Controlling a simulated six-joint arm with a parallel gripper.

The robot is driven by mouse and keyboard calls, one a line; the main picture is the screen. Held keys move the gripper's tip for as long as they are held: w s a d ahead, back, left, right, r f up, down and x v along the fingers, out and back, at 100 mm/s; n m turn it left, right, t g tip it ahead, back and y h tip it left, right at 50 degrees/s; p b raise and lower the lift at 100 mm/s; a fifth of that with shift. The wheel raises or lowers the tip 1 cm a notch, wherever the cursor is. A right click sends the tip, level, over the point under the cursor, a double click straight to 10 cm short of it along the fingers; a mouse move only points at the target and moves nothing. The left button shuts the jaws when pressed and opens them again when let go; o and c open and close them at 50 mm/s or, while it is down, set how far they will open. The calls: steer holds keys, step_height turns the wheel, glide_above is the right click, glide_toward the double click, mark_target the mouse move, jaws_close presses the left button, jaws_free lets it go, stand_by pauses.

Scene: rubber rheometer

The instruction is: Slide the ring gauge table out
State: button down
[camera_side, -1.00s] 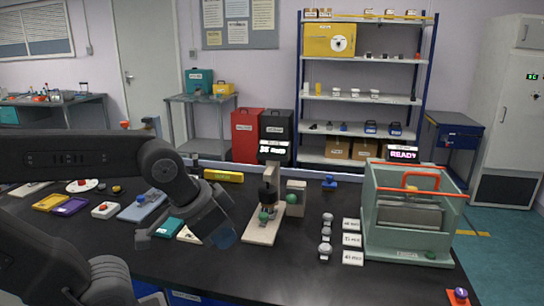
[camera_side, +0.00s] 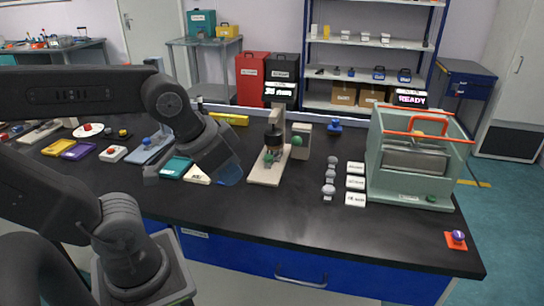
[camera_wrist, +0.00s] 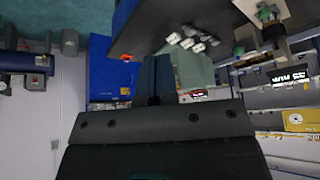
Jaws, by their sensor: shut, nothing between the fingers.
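A small gauge stand with a pale base plate (camera_side: 266,174) stands near the middle of the dark bench. It has a dark round body (camera_side: 274,136) on a column, and a green ball knob (camera_side: 268,158) low at its front. I cannot tell which part is the sliding table. My gripper (camera_side: 229,173) is shut and empty, above the bench to the left of the stand and apart from it. In the wrist view my shut fingers (camera_wrist: 155,80) point away from the camera, and the stand's green knob (camera_wrist: 265,13) shows at the upper right.
A beige block (camera_side: 301,140) with a green knob stands right of the gauge. Grey knobbed weights (camera_side: 329,178) and white labelled blocks (camera_side: 355,183) lie further right, before a greenish open cabinet (camera_side: 412,188). Teal and white pads (camera_side: 176,169) lie near my gripper.

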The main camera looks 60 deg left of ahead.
mark_target(269, 156)
steer(key=c, duration=1.8)
jaws_free()
